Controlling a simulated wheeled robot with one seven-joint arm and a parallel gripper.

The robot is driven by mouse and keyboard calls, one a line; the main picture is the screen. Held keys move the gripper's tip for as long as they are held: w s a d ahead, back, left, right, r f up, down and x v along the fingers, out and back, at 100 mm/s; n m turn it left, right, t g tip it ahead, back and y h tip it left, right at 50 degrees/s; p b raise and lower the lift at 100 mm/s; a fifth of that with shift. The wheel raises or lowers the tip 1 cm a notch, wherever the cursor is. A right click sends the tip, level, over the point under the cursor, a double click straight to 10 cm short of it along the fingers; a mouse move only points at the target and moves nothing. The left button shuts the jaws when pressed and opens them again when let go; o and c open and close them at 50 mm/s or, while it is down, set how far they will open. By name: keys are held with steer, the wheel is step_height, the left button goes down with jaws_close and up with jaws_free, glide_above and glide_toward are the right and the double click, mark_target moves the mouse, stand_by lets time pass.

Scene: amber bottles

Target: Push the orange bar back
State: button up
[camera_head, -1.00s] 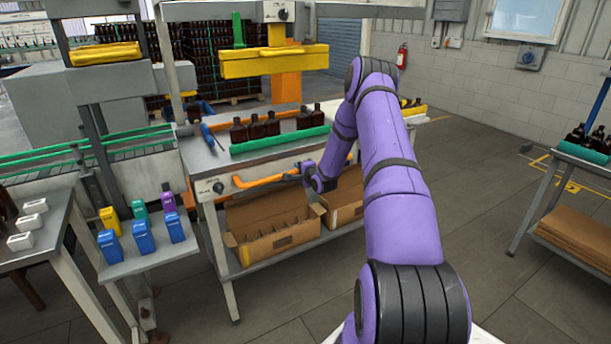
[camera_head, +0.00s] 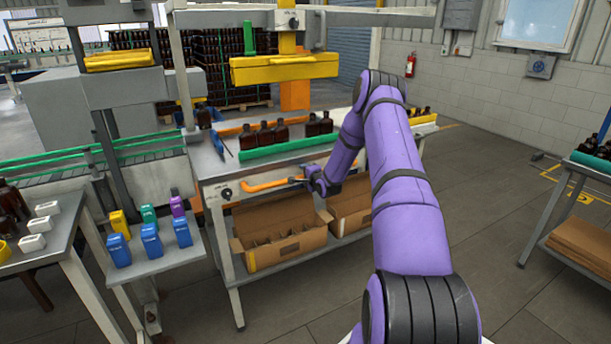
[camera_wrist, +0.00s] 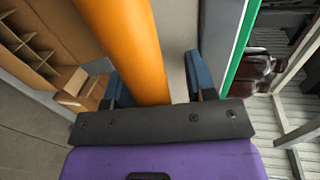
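The orange bar (camera_head: 268,186) runs along the front of the worktable, below the tabletop, with its left end bent towards a grey panel with a black knob. My gripper (camera_head: 306,179) is at the bar's right part. In the wrist view, the orange bar (camera_wrist: 130,45) passes between the two blue fingers of my gripper (camera_wrist: 158,85). The left finger is close against or partly behind the bar. A clear gap shows between the bar and the right finger, so the gripper is open around the bar. Whether the left finger touches it I cannot tell.
Several amber bottles (camera_head: 266,135) stand behind a green rail (camera_head: 290,148) on the worktable (camera_head: 222,168). Another orange strip lies behind them. A yellow press head (camera_head: 285,68) hangs above. Open cardboard boxes (camera_head: 283,252) sit on the shelf below the bar.

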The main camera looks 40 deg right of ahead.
steer(key=shift+s, duration=0.1)
steer(key=v, duration=1)
steer(key=shift+s, duration=0.3)
steer(key=s+a+r+n+g+y, duration=0.1)
steer(key=a+r+n+g, duration=0.1)
steer(key=a+r+n, duration=0.55)
steer(key=a+r+n+g, duration=0.25)
steer(key=a+r, duration=0.65)
steer(key=r, duration=0.6)
steer(key=s+a+r+n+g, duration=0.2)
steer(key=s+a+r+n, duration=0.2)
steer(key=s+a+r, duration=0.65)
steer(key=s+a+r+n+g+y, duration=0.1)
steer(key=s+a, duration=0.5)
steer(key=s, duration=0.7)
steer(key=s+a+r+n+g+y, duration=0.1)
steer(key=s+a+n, duration=0.4)
steer(key=s, duration=0.7)
steer(key=shift+s+a+r+n+g+y, duration=0.4)
steer(key=shift+r+g, duration=0.1)
steer(key=shift+g, duration=0.35)
